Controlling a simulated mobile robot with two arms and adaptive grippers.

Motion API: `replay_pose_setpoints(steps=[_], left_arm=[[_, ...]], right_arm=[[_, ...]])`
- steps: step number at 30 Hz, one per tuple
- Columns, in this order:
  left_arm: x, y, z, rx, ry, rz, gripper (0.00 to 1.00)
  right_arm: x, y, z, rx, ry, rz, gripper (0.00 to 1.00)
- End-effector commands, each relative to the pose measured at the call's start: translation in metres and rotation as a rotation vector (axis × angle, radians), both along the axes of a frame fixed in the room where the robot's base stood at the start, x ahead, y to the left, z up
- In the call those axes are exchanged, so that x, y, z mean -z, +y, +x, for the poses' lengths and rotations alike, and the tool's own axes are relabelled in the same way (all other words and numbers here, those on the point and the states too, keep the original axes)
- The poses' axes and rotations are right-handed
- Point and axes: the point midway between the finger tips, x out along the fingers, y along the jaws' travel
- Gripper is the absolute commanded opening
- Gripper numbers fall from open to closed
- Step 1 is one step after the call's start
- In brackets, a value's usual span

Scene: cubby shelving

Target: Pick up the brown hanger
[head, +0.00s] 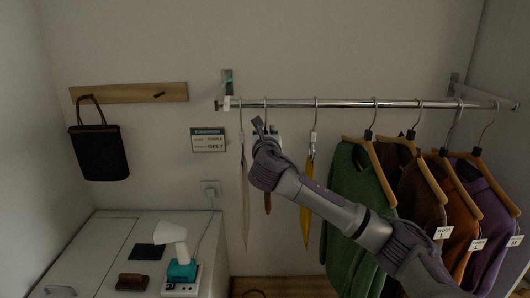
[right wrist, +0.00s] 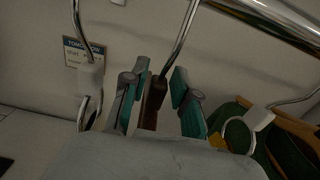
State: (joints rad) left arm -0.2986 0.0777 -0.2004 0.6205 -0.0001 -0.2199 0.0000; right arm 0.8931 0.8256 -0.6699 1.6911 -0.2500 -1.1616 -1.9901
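The brown hanger (head: 267,203) hangs edge-on from the metal rail (head: 340,104), between a cream hanger (head: 244,190) and a yellow hanger (head: 307,200). My right gripper (head: 266,132) is raised in front of its upper part and hides much of it in the head view. In the right wrist view, the brown hanger (right wrist: 154,102) stands between the two teal-padded fingers of my right gripper (right wrist: 160,72), below its metal hook. The fingers are apart, with a visible gap on the right side of the hanger. My left gripper is not in view.
Green (head: 352,215), brown, orange and purple garments hang on wooden hangers to the right, partly behind my right arm. A black bag (head: 100,153) hangs on the left wall rack.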

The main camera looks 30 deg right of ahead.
Motion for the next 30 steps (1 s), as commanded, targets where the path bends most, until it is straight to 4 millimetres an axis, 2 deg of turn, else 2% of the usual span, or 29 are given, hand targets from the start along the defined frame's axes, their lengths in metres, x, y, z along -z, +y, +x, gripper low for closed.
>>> replay_pose_setpoints(steps=[1,4,20,30], left_arm=[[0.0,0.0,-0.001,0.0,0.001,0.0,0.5],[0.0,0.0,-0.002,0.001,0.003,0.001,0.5],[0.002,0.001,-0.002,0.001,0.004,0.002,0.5],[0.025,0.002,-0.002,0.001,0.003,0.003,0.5]], right_arm=[[0.0,0.0,0.0,0.0,0.0,0.0,0.15],[0.0,0.0,0.0,0.0,0.0,0.0,0.0],[-0.003,0.0,0.0,0.001,-0.002,0.001,0.0],[-0.035,0.003,-0.004,-0.003,-0.006,0.0,0.0]])
